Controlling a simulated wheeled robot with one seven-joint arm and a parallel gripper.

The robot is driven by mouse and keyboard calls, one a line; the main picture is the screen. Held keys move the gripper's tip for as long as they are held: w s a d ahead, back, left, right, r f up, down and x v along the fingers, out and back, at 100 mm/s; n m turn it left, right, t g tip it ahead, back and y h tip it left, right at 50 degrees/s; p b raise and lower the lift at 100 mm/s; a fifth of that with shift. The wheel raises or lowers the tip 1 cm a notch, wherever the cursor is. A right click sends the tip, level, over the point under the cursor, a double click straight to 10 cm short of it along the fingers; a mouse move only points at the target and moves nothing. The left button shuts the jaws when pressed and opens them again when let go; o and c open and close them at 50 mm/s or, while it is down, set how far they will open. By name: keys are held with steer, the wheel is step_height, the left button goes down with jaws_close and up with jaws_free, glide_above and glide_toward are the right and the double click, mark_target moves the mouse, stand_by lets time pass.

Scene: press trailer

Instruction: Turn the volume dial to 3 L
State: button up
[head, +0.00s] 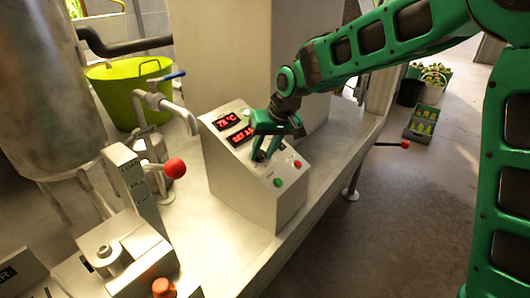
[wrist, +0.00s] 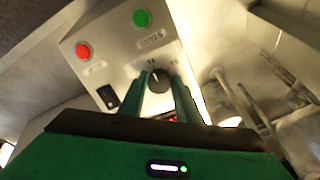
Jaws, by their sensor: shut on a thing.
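The volume dial (wrist: 158,82) is a dark round knob on the sloped face of the metal control box (head: 250,200). In the wrist view it sits between the fingertips of my gripper (wrist: 160,84), which is shut on it. Two red displays are on the panel; the upper display (head: 227,121) reads about 78 °C, and the lower display (head: 241,136) is partly hidden by my gripper.
A green button (head: 277,182) and a red button (head: 297,164) are close to my fingers. A black switch (wrist: 107,97) is beside the dial. A tap with a blue lever (head: 172,76) and a red-knobbed lever (head: 175,168) stand to the left.

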steer(key=shift+w+r, duration=0.1)
steer(key=shift+w, duration=0.05)
steer(key=o, duration=1.1)
steer(key=shift+c, duration=0.2)
steer(key=v, duration=1)
steer(key=shift+d+r, duration=0.15)
steer(key=shift+r, duration=0.05)
